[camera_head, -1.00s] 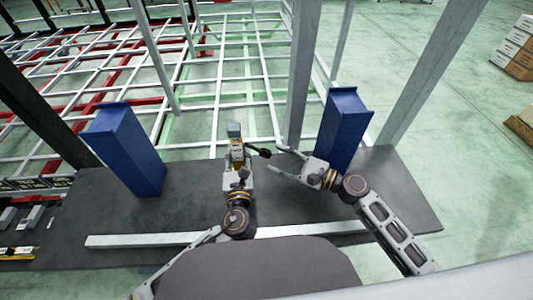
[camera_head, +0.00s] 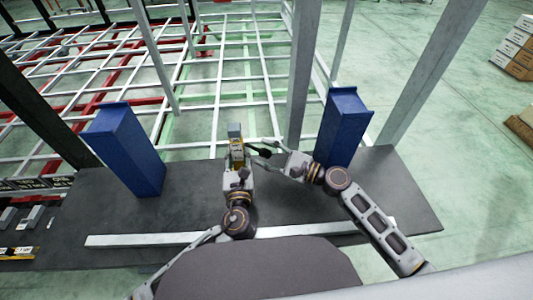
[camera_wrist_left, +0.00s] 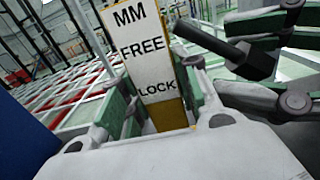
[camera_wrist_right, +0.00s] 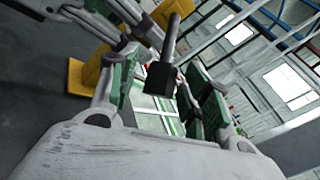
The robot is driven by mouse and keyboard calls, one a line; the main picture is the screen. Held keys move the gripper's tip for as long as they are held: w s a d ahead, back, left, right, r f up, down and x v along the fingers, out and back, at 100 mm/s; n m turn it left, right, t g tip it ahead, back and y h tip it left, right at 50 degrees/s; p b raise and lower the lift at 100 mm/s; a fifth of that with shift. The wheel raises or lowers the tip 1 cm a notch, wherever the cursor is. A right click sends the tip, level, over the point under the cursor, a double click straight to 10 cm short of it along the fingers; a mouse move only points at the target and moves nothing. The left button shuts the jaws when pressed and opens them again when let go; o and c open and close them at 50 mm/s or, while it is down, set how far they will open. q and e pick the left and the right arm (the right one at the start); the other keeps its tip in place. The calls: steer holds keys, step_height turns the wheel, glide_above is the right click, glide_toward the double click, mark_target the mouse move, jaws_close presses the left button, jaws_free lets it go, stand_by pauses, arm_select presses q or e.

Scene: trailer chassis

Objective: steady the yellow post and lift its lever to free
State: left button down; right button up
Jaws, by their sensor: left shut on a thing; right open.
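The yellow post (camera_head: 238,152) stands upright on the dark table. In the left wrist view its white plate (camera_wrist_left: 145,45) reads MM, FREE and LOCK. My left gripper (camera_head: 236,165) is shut on the post, with green-padded fingers on both sides of it. The lever (camera_wrist_right: 172,38) ends in a black handle (camera_wrist_right: 160,79), which sticks out to the right of the post in the head view (camera_head: 265,153). My right gripper (camera_head: 262,146) is open, its fingers on either side of the black handle. In the right wrist view the handle appears between the pads; contact cannot be told.
Blue blocks stand on the table at left (camera_head: 128,150) and right (camera_head: 343,128). A pale bar (camera_head: 140,240) lies along the table's front. Grey uprights (camera_head: 302,75) and the white chassis frame (camera_head: 225,95) are behind.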

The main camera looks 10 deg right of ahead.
mark_target(270, 152)
jaws_close()
